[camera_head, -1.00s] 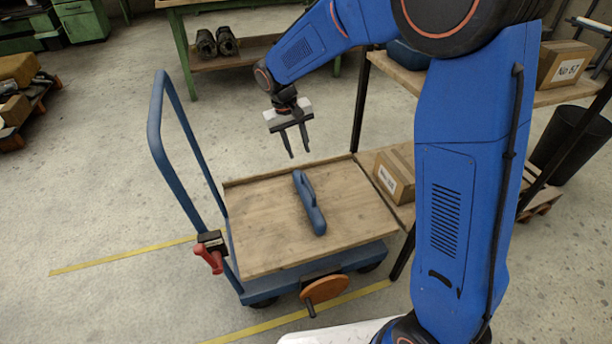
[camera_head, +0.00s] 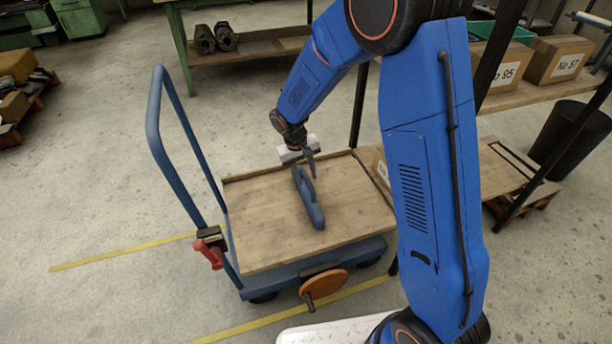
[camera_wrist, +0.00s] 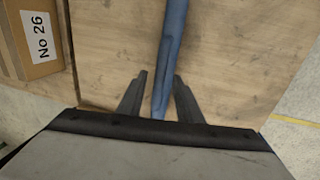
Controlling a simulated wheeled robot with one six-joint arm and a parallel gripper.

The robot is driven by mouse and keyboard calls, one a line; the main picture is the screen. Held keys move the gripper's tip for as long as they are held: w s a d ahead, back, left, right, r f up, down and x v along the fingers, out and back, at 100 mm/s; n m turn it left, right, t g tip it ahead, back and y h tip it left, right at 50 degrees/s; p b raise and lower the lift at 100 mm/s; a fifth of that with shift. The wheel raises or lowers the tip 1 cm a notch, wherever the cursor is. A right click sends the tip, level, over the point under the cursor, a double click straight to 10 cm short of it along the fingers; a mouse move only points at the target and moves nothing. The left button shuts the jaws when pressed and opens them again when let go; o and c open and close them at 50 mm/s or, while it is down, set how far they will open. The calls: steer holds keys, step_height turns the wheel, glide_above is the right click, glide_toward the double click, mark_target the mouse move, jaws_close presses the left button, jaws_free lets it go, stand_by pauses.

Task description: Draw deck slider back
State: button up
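The deck slider is a blue piece with a raised handle (camera_head: 308,199) on the wooden deck (camera_head: 262,222) of a blue trolley. In the wrist view the blue handle (camera_wrist: 170,50) runs up the picture between my two fingers. My gripper (camera_head: 312,166) is low over the far end of the handle. In the wrist view my gripper (camera_wrist: 160,92) has its fingers apart, one on each side of the handle, with gaps showing. Whether the fingertips are level with the handle is hard to tell.
The trolley's blue push bar (camera_head: 158,130) rises at the left, with a red lever (camera_head: 208,254) below it. An orange wheel with a crank (camera_head: 324,283) sits at the front. A carton marked No 26 (camera_wrist: 38,35) stands beside the deck. A shelf with cartons (camera_head: 506,78) is at the right.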

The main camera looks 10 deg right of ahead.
steer(key=shift+f, duration=0.2)
jaws_close()
steer(key=s+a, duration=0.2)
steer(key=a, duration=1.1)
steer(key=s+a, duration=0.3)
steer(key=a, duration=1.1)
steer(key=shift+s+a, duration=0.2)
steer(key=shift+a, duration=0.1)
steer(key=shift+r, duration=0.1)
jaws_free()
steer(key=shift+a, duration=0.15)
steer(key=shift+d, duration=0.25)
